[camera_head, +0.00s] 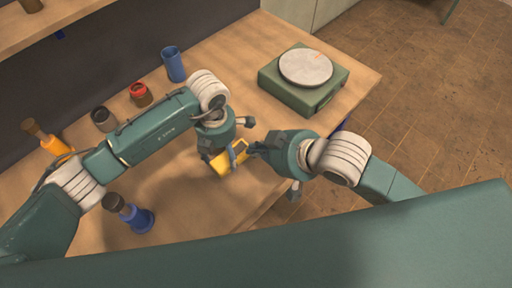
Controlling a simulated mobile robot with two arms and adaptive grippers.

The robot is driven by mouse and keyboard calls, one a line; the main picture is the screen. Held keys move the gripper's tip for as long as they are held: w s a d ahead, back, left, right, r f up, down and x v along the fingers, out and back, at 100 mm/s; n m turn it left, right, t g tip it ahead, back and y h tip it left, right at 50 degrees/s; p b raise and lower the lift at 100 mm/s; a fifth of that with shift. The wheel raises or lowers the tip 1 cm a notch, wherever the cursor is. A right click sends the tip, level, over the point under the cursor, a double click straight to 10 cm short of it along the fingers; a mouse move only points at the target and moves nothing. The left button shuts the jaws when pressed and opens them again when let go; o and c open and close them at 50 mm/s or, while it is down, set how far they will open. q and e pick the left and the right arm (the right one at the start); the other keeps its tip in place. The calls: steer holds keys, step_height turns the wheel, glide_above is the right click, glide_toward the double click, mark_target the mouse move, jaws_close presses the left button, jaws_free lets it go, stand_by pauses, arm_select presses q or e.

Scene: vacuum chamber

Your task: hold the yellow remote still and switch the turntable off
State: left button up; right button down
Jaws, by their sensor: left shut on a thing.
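The yellow remote (231,160) is near the middle of the table, partly hidden by my grippers. My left gripper (236,152) is shut on the remote from above and behind. My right gripper (254,148) is beside the remote's right end, its fingertips close to it; I cannot tell whether they touch it or how far they are apart. The turntable (305,69) is a green box with a round grey platter and a small orange mark, standing at the table's far right. From this view I cannot tell whether the platter turns.
The wooden table (200,196) also holds a blue cup (173,64), a red-rimmed jar (140,93), a dark jar (103,118), an orange bottle (53,144) and a blue bottle (137,217). A shelf (50,25) overhangs the back left. Bare table lies between the remote and the turntable.

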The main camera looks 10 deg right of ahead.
arm_select(q)
steer(key=o, duration=1.4)
